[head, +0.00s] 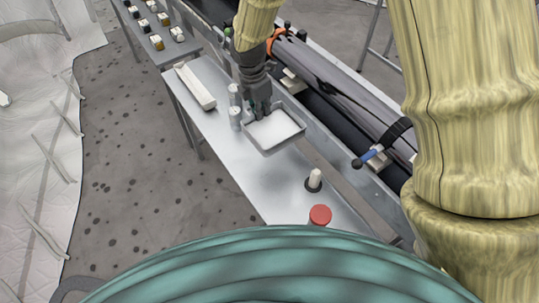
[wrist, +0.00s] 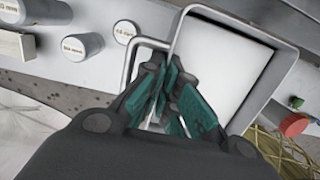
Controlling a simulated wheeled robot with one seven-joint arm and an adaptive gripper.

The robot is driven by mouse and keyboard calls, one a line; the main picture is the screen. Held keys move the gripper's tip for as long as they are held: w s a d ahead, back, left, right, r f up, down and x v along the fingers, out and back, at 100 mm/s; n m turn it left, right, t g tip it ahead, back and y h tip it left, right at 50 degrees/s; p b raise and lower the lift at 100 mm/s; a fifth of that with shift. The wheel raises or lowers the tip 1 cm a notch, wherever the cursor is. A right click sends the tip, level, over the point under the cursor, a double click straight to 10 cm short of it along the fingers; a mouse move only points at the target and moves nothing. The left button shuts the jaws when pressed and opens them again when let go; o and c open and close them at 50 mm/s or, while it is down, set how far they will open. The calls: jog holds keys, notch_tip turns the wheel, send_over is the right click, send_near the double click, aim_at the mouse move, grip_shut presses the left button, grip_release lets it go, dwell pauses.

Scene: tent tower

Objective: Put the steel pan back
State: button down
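The steel pan (head: 287,146) is a shallow square pan with a white inside, at the middle of the metal table in the head view. It fills the upper right of the wrist view (wrist: 278,77), with a bent wire handle on its near side. My gripper (head: 259,112) is at the pan's far-left side. In the wrist view my gripper's teal-padded fingers (wrist: 166,88) are closed together around the wire handle. The pan looks roughly level. I cannot tell whether its bottom touches the table.
The metal table (head: 222,148) has free room in front of the pan. White-lidded canisters (head: 235,117) stand left of it, with a long pale block (head: 195,86) behind. A pale peg (head: 314,180) and a red lid (head: 320,215) are nearer. A long dark tube (head: 335,85) runs along the right.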

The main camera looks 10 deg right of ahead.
jog(key=shift+w+f+p, duration=0.15)
jog(key=shift+f, duration=1.75)
jog(key=shift+w+f+p, duration=0.15)
jog(key=shift+w+f, duration=0.05)
jog(key=shift+f, duration=1.7)
jog(key=shift+w+f+p, duration=0.15)
jog(key=shift+f, duration=1.75)
jog(key=shift+f, duration=0.6)
jog(key=c, duration=1.6)
grip_release()
jog(key=shift+c, duration=0.2)
jog(key=shift+r, duration=0.75)
notch_tip(320, 180, up, 12)
jog(key=a+b, duration=0.1)
jog(key=b, duration=0.1)
jog(key=shift+s+a+f, duration=0.15)
jog(key=shift+a+f, duration=0.05)
